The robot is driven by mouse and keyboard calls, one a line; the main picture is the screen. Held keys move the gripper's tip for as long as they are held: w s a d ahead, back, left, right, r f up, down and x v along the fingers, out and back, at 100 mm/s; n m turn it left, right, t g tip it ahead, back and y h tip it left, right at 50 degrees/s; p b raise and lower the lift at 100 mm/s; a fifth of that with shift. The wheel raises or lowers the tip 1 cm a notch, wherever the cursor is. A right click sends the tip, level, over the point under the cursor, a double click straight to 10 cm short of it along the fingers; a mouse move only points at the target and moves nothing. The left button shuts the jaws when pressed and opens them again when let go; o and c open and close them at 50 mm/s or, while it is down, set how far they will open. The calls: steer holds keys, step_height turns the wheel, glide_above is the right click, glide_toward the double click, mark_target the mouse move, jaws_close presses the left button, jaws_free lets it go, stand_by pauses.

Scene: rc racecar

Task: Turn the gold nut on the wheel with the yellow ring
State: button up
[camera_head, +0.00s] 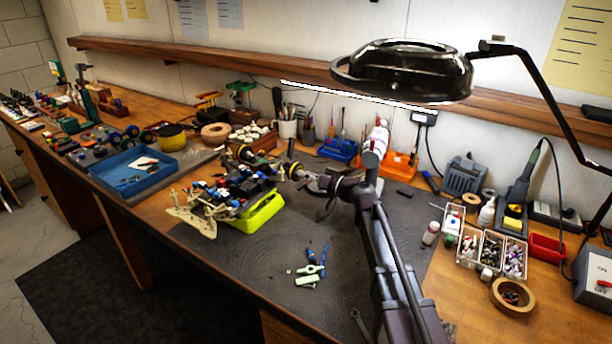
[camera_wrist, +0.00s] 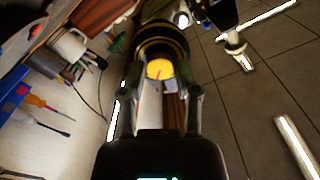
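The racecar (camera_head: 236,188) sits on a bright yellow-green stand (camera_head: 262,212) on the dark mat. A black wheel (camera_head: 297,172) with a yellow ring is on its right side, facing my arm. My gripper (camera_head: 314,182) is right of this wheel and points at it. In the wrist view, the wheel's dark tyre and thin yellow ring (camera_wrist: 160,38) are at the top, just beyond the fingertips. My gripper (camera_wrist: 163,72) is open, its fingers either side of a round yellow piece (camera_wrist: 160,69). I cannot tell whether this is the gold nut, or whether the fingers touch anything.
A blue tray (camera_head: 112,181) is at left. A lamp (camera_head: 405,70) hangs over the bench above my arm. Trays of small parts (camera_head: 490,255) stand at right. The front mat is mostly clear.

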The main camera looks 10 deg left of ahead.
jaws_close()
steer(key=shift+m, duration=0.3)
steer(key=m, duration=0.3)
steer(key=shift+m, duration=2.1)
steer(key=o, duration=0.7)
jaws_free()
steer(key=shift+c, duration=0.2)
